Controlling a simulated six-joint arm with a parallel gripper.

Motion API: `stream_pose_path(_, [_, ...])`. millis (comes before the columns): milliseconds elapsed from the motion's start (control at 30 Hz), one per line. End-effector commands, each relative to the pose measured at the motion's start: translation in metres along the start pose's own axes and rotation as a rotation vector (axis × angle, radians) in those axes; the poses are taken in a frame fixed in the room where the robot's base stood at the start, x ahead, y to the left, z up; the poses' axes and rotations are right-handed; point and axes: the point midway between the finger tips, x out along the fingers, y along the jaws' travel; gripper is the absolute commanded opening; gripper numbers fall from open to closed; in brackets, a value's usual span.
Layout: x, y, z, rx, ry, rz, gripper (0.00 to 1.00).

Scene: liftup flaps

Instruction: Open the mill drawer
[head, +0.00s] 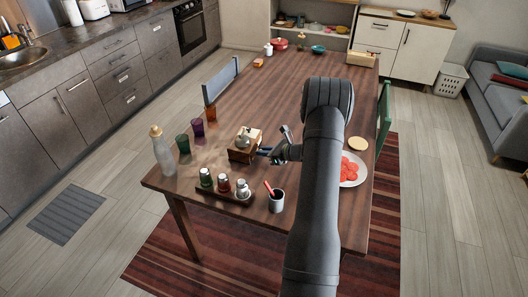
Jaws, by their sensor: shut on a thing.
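The mill (241,155), a small wooden box with a metal top, stands on the dining table near its front middle. My gripper (267,152) reaches in from the right, low at the mill's right side, where the drawer is. It is shut on the mill drawer's handle, though the fingertips are small here and the handle itself is hard to make out. How far the drawer stands out from the mill cannot be told from this view. My arm covers part of the table to the right of the gripper.
A wooden tray (226,195) with several shakers and a dark cup (277,203) with a red utensil stand in front of the mill. Colored glasses (183,144) and a clear bottle (162,153) stand to the left. A plate of red slices (350,181) lies right of my arm. The table behind is mostly clear.

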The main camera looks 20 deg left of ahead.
Motion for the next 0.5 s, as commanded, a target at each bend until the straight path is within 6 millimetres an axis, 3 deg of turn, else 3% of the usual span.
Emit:
stream_pose_path(167, [-0.009, -0.003, -0.004, 0.001, 0.000, -0.003, 0.00])
stream_pose_path(400, [-0.043, -0.010, -0.018, 0.001, 0.000, -0.002, 0.00])
stream_pose_path(500, [-0.045, -0.010, -0.018, 0.000, -0.001, 0.001, 0.00])
